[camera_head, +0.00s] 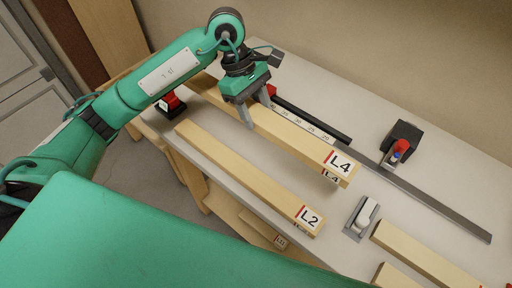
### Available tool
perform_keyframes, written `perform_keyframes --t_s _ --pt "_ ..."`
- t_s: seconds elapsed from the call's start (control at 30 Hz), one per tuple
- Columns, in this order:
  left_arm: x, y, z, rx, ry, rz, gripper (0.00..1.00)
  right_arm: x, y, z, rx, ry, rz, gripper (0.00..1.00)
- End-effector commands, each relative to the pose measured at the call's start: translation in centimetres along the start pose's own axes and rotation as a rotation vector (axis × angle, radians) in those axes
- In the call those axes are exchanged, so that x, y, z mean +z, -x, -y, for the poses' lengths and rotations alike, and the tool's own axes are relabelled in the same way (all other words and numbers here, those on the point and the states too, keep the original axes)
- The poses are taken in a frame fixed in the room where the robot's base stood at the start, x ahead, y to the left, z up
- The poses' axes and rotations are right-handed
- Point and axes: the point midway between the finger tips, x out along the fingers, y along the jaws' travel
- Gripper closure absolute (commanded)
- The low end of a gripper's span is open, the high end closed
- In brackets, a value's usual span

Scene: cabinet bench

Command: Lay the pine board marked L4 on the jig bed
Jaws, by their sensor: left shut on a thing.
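The pine board marked L4 (300,139) is a long pale bar with a red-striped white label at its right end. It slants from upper left to lower right. My left gripper (257,105) points down over the board and is shut on it left of its middle, one finger on each side. The board lies alongside a numbered scale strip (306,126) and a dark straight bar behind it, which I take to be part of the jig bed. I cannot tell whether the board's underside touches the bench. My right gripper is not in view.
A pine board marked L2 (245,174) lies in front on the bench. A grey clamp-like piece (361,217) and another pine board (420,252) are at lower right. A black device with a red part (402,146) stands behind the long metal rail (430,202). A red-and-black object (171,104) is at left.

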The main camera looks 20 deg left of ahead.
Motion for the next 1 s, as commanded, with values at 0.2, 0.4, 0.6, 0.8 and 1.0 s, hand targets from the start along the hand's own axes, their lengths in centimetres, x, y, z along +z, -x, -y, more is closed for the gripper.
perform_keyframes --t_s 0.2,0.4,0.6,0.8,1.0 --pt "-2.0 -4.8 0.1 -0.005 0.002 0.002 0.86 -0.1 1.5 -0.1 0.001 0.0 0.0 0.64" --pt "-3.5 -8.4 0.1 -0.002 0.0 -0.001 0.86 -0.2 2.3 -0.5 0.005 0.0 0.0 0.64" --pt "-4.1 -9.8 0.0 0.0 -0.002 0.0 0.86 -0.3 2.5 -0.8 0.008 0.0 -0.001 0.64" --pt "-5.0 -12.1 0.1 -0.003 -0.001 0.002 0.86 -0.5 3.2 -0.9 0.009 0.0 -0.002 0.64" --pt "-5.7 -13.6 0.0 0.001 -0.004 -0.001 0.86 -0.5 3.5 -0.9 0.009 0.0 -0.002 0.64"
